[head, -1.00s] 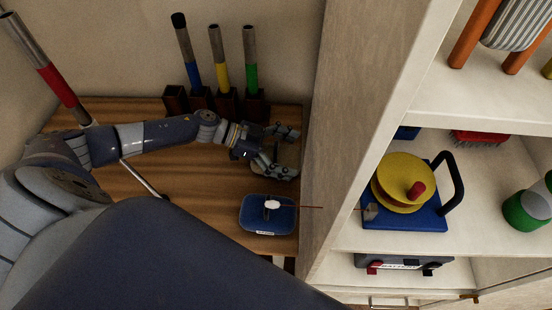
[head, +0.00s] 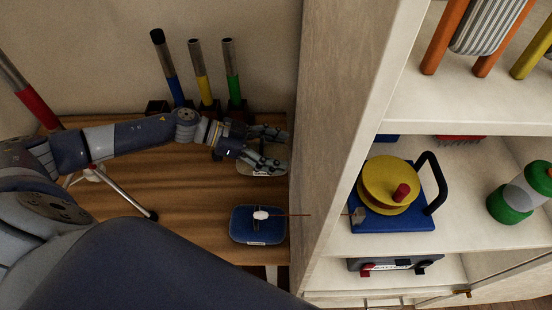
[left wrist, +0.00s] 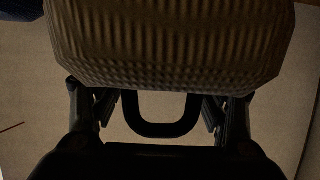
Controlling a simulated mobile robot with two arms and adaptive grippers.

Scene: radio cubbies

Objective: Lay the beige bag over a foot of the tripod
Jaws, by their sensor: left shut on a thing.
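My left gripper (head: 272,147) is at the right end of the wooden table, shut on the beige bag (head: 258,168), which shows partly below its fingers. In the left wrist view the bag is a dim, ribbed shape (left wrist: 165,45) with a dark loop handle (left wrist: 162,130) between the fingers. I cannot tell whether the bag touches the table. The tripod has a red-and-grey pole (head: 38,108) at the left and a grey leg (head: 122,194) ending in a dark foot (head: 153,215) on the table. My arm hides part of the tripod. My right gripper is out of view.
A blue bag (head: 257,235) lies in front of the gripper, with a thin brown rod above it. Posts with blue, yellow and green bands (head: 203,78) stand behind. A shelf wall (head: 338,125) closes the right side. Bare table lies between foot and blue bag.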

